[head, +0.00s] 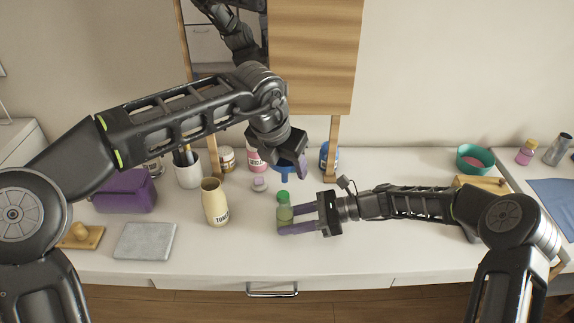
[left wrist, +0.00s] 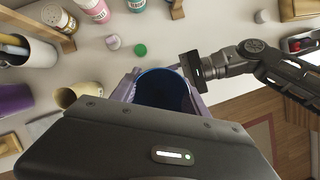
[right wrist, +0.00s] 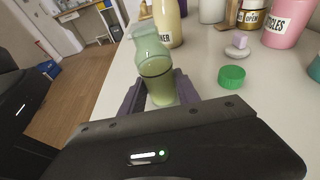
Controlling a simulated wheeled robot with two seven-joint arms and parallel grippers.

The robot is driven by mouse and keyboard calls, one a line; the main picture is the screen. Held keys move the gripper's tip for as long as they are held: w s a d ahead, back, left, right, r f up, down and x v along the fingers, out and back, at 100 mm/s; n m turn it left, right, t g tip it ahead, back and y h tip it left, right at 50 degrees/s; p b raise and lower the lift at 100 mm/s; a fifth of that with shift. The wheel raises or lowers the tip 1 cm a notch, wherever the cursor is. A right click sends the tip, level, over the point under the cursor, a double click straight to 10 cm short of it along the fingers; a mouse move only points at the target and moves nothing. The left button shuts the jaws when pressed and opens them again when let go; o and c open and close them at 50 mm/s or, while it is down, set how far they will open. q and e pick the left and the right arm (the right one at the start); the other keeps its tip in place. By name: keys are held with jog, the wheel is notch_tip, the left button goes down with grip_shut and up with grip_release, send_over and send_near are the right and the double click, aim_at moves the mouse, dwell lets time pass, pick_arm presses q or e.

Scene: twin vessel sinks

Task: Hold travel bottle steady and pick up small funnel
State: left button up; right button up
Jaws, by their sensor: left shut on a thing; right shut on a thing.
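My left gripper (head: 292,168) is shut on the small blue funnel (head: 284,172), held above the counter behind the bottle. In the left wrist view the funnel's wide mouth (left wrist: 164,88) shows between the purple fingers; its lower part is hidden. My right gripper (head: 290,220) is shut on the green translucent travel bottle (head: 285,214), which stands upright near the front of the counter. The right wrist view shows the bottle (right wrist: 155,68) with an uncapped neck. A green cap (right wrist: 231,77) lies apart on the counter.
A cream toner bottle (head: 214,203) stands left of the travel bottle. A pink bottle (head: 257,157), a brown jar (head: 227,159) and a white cup (head: 188,170) stand at the back. A grey slab (head: 145,240) and a purple box (head: 126,192) lie left.

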dwell(0.3)
jog(key=o, duration=1)
jog(key=shift+o, duration=0.2)
jog(key=shift+d, duration=0.1)
jog(key=v, duration=1.2)
